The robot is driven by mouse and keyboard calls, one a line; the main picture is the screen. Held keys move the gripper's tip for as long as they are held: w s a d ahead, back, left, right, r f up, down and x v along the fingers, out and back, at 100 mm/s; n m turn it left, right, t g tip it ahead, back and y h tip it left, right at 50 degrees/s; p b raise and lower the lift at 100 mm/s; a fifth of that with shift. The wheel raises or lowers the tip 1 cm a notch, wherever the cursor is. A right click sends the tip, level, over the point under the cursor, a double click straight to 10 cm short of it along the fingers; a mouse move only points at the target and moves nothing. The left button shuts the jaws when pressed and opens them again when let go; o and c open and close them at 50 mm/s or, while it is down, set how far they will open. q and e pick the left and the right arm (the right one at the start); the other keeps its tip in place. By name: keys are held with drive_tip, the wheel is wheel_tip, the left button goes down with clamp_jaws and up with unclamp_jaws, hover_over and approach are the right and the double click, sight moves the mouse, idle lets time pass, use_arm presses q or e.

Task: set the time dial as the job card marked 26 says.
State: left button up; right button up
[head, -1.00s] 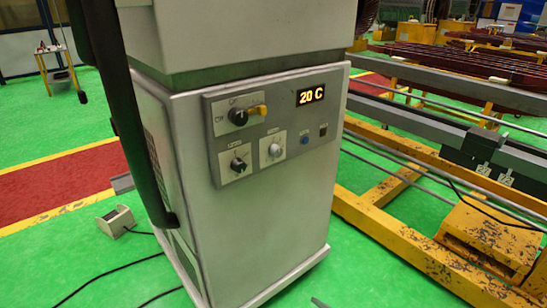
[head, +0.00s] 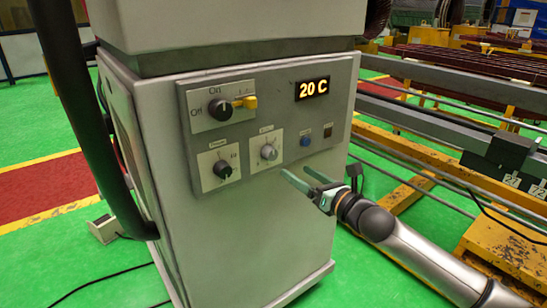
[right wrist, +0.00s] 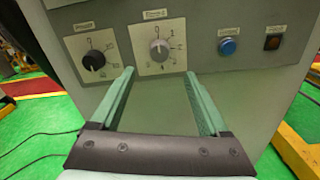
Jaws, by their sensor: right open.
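The cabinet's control panel (head: 190,100) carries two small dials side by side. One has a grey knob (head: 268,152), also in the right wrist view (right wrist: 159,49), with its pointer seemingly roughly up. The other has a black knob (head: 222,170), left of it, also in the right wrist view (right wrist: 94,61). Their labels are too blurred to read surely. My right gripper (head: 296,171) is open and empty, below and right of the grey knob, apart from it. Its two green fingers (right wrist: 160,74) point at the panel in the wrist view. My left gripper is out of view.
A blue button (head: 305,142) sits right of the grey knob. Small numbered cards (head: 513,181) hang on the rail at right, too small to read surely.

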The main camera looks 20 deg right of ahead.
sight(273, 156)
drive_tip(key=x, duration=1.1)
drive_tip(key=shift+f, duration=0.1)
drive_tip(key=shift+c, duration=0.2)
drive_tip(key=shift+s, duration=0.1)
clamp_jaws()
